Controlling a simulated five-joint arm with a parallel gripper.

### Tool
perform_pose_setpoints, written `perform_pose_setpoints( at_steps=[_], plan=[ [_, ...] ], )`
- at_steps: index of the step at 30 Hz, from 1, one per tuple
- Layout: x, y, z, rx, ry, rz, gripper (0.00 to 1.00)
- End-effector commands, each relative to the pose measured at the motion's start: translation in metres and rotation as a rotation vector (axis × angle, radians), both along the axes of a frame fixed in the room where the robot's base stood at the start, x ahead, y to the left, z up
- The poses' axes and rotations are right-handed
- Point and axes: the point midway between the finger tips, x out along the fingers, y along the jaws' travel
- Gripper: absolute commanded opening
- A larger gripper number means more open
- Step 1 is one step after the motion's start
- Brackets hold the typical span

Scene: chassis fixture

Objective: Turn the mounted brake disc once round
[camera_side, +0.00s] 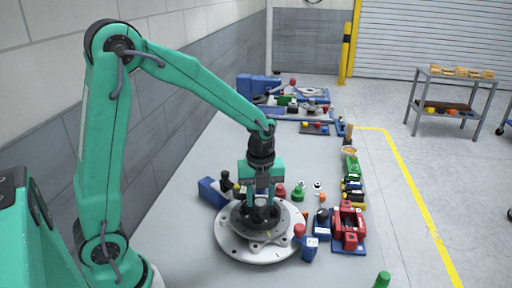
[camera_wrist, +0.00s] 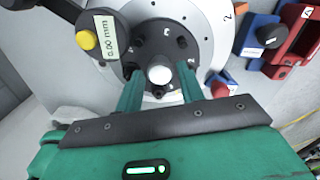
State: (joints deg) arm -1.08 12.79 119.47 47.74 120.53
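The brake disc (camera_side: 228,238) is a flat grey ring lying level on a round fixture on the table; its face (camera_wrist: 205,25) also shows in the wrist view. At its centre is a black hub (camera_wrist: 160,45) with letters, bolts and a round silver centre (camera_wrist: 159,74). My gripper (camera_side: 262,205) points straight down over the hub. In the wrist view its two green fingers (camera_wrist: 160,72) stand apart on either side of the silver centre, with small gaps visible. Whether the fingertips touch the hub is unclear.
A dial gauge (camera_wrist: 108,40) reading 0.00 mm, with a yellow knob, stands close beside the hub. A blue block (camera_side: 212,192) is left of the disc. A red caliper-like part (camera_side: 348,228) on a blue base sits right. Several small parts crowd the far side.

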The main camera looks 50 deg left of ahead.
Motion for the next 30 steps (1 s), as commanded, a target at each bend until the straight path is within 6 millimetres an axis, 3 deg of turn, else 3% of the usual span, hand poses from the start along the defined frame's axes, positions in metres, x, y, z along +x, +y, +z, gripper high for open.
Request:
perform_pose_setpoints(
  at_steps=[11,24,30],
  plan=[
    [0.0,0.0,0.0,0.0,0.0,-0.072,0.38],
    [0.0,0.0,0.0,0.0,0.0,-0.332,0.38],
    [0.0,0.0,0.0,0.0,0.0,-0.356,0.38]
  ],
)
